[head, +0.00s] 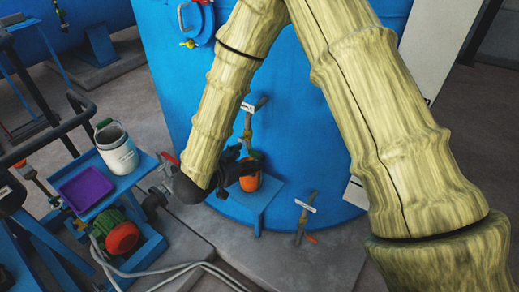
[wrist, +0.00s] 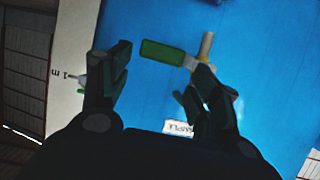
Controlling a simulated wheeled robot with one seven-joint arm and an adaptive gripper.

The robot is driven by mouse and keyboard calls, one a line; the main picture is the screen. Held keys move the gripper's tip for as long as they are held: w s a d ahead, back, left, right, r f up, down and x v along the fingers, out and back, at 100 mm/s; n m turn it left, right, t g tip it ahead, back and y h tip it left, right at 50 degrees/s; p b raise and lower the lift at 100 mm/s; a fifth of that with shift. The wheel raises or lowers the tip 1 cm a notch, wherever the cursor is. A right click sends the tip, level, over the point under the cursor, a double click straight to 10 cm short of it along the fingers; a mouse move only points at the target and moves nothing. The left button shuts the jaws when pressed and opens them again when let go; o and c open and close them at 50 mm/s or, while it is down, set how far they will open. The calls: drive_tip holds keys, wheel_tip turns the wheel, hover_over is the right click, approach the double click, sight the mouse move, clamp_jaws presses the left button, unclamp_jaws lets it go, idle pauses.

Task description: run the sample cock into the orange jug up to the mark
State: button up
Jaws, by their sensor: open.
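The orange jug (head: 250,181) stands on a small blue shelf (head: 252,203) against the big blue vessel. My gripper's dark fingers partly hide it, and its mark and contents cannot be made out. A brass cock (head: 247,124) with a pale tag sits on the vessel above the jug. My gripper (head: 240,168) is beside the jug, low in front of the vessel. In the wrist view my gripper (wrist: 157,82) is open, with a green lever (wrist: 165,53) on a brass stem (wrist: 206,47) just beyond the fingertips. A tag reading SAMPLE (wrist: 178,128) shows upside down below it.
Another cock with a red handle (head: 310,238) is low on the vessel at right. At left, a blue stand holds a white container (head: 118,155) and a purple tray (head: 85,188). A red-and-green pump (head: 122,237) and pale hoses lie below.

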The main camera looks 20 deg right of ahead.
sight(256, 152)
drive_tip(key=p+x, duration=0.1)
drive_tip(key=x, duration=0.4)
drive_tip(key=shift+w+d+f+p, duration=0.2)
drive_tip(key=shift+w+d+p, duration=0.05)
drive_tip(key=shift+p, duration=0.1)
drive_tip(key=shift+c, duration=0.3)
